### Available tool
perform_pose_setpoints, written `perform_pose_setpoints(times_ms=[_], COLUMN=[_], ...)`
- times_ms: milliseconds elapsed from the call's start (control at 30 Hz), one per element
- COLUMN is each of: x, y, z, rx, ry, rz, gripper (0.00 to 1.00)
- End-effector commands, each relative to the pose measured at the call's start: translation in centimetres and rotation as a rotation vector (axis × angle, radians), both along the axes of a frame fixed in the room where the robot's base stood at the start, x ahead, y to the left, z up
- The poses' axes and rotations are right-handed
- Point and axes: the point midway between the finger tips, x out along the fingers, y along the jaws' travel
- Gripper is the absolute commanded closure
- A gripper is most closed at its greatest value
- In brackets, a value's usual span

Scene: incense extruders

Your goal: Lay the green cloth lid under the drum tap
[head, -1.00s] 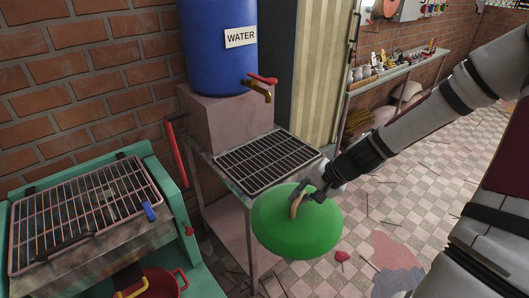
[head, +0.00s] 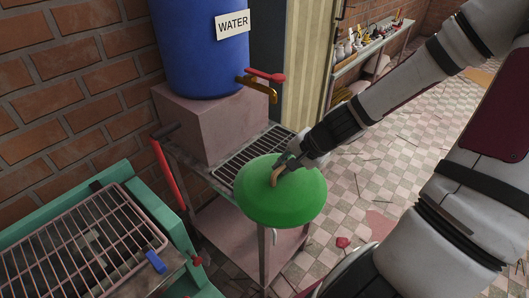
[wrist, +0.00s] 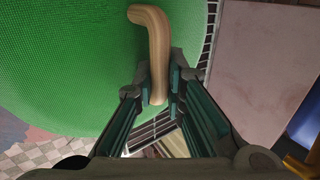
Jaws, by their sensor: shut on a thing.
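The green cloth lid (head: 282,205) is a round green disc with a curved wooden handle (head: 277,174). My gripper (head: 283,168) is shut on the handle and holds the lid over the front of the grated stand. In the wrist view the handle (wrist: 150,50) sits between my fingers (wrist: 160,90), and the green weave (wrist: 70,60) fills the upper left. The brass drum tap (head: 262,88) with a red lever sticks out from the blue water drum (head: 203,45), behind and above the lid. The lid hides part of the grate; whether it touches the grate I cannot tell.
The drum stands on a pink block (head: 205,125) at the back of the stand. The black grate (head: 232,165) lies in front of the block. A teal machine with a wire rack (head: 80,250) is at the lower left. A cluttered shelf (head: 375,45) stands at the back right.

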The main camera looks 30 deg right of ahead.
Motion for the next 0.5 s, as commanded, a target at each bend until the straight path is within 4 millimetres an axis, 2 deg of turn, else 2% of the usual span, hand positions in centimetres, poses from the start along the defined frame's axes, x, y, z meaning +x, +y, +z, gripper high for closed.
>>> perform_pose_setpoints(times_ms=[167, 500], x=[1.7, 7.2], y=[-1.9, -8.0], z=[-0.2, -0.9], rx=[-0.003, -0.004], ry=[-0.001, -0.002], rz=[-0.003, 0.001], gripper=[1.00, 1.00])
